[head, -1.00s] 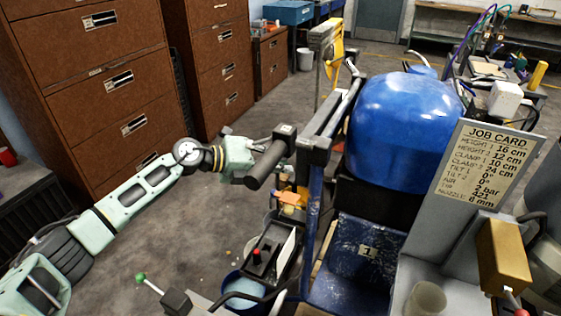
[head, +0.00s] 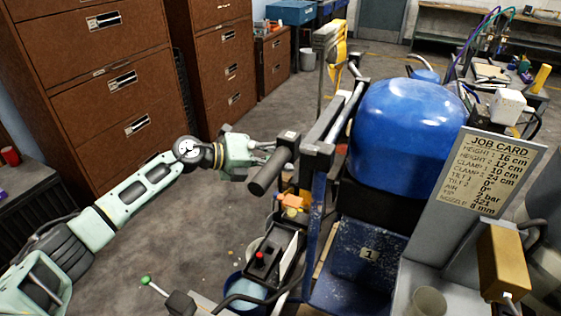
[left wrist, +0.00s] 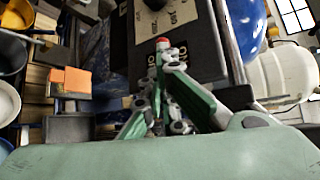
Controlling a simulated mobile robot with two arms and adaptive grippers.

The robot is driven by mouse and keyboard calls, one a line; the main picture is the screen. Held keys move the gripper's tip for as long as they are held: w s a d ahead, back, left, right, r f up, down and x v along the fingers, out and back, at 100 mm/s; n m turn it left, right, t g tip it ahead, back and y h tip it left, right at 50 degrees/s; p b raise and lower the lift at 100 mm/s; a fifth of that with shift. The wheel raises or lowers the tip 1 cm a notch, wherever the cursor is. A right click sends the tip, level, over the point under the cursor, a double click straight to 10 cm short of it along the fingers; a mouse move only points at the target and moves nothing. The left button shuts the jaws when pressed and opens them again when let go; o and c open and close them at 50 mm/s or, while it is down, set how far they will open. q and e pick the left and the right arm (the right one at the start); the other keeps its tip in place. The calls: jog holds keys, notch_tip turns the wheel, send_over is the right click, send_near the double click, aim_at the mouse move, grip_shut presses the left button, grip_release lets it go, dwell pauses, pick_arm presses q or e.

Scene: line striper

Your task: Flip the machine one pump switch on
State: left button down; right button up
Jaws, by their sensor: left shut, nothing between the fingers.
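The machine (head: 366,255), marked with a number 1 plate, stands right of centre in the head view. My left gripper (head: 268,149) is beside the dark control box (head: 289,137) at the machine's handlebar, at its left side. In the left wrist view, a dark panel (left wrist: 195,45) carries a small red-tipped toggle switch (left wrist: 162,43) with ON-type lettering beside it. The left gripper's fingers (left wrist: 168,62) are shut and empty, with their tips right at the toggle. Contact and the toggle's exact position cannot be told. My right gripper is not in view.
A black grip (head: 267,176) sticks out below the control box. A blue tank (head: 405,135) and a job card (head: 490,172) are to the right.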

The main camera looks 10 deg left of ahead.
pick_arm(q)
jog(key=v, duration=1.2)
jog(key=shift+r, duration=0.25)
jog(key=shift+a, duration=0.15)
